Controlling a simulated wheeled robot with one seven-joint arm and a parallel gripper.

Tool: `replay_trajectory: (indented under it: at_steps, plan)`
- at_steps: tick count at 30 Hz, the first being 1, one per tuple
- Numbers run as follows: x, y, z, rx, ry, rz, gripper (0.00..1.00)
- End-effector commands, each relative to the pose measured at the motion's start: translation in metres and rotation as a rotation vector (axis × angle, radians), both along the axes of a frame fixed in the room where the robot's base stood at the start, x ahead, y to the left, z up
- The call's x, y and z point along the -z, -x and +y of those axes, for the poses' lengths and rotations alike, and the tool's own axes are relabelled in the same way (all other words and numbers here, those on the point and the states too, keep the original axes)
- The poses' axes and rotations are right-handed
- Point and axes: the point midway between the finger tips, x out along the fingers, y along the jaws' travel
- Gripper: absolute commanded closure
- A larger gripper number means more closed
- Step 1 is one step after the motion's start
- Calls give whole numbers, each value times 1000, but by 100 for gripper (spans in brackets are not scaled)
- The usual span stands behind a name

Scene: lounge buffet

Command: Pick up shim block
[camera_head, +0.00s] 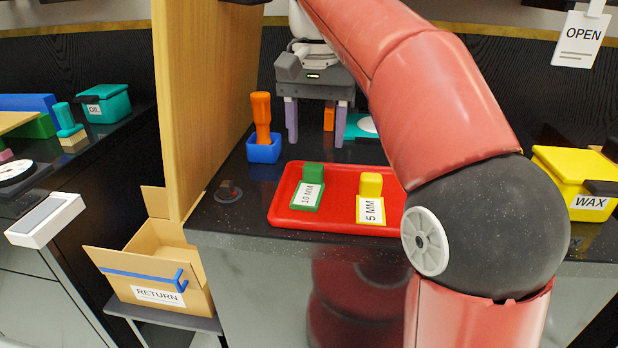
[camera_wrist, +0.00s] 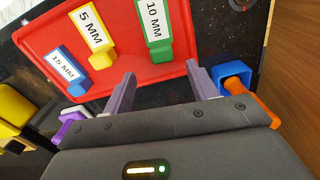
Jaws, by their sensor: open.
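Shim blocks with number labels sit on a red tray (camera_head: 345,222). The green block (camera_head: 313,174) is labelled 10 MM and the yellow one (camera_head: 371,186) is labelled 5 MM. In the wrist view, the green block (camera_wrist: 158,48), the yellow block (camera_wrist: 101,59) and a blue block (camera_wrist: 75,87) labelled 15 MM all show. The blue one is hidden behind my arm in the head view. My gripper (camera_head: 316,136) is open and empty, behind the tray. In the wrist view its fingertips (camera_wrist: 161,71) point toward the tray, apart from the blocks.
An orange-handled tool (camera_head: 262,118) stands in a blue holder (camera_head: 263,151) left of the tray. A wooden panel (camera_head: 205,90) rises further left, near a cardboard RETURN box (camera_head: 150,268). A yellow WAX box (camera_head: 575,180) stands at right. Dark counter is bare between holder and tray.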

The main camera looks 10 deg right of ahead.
Motion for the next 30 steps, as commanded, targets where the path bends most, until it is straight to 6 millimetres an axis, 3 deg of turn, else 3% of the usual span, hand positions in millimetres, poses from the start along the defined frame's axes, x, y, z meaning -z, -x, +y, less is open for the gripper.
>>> replay_trajectory:
  at_steps: [15, 25, 30]
  plan:
    - [68, -2, 3, 0, 0, 0, 42]
    - [73, -2, 3, -1, 0, -2, 42]
    - [73, -2, 3, -1, -1, -1, 64]
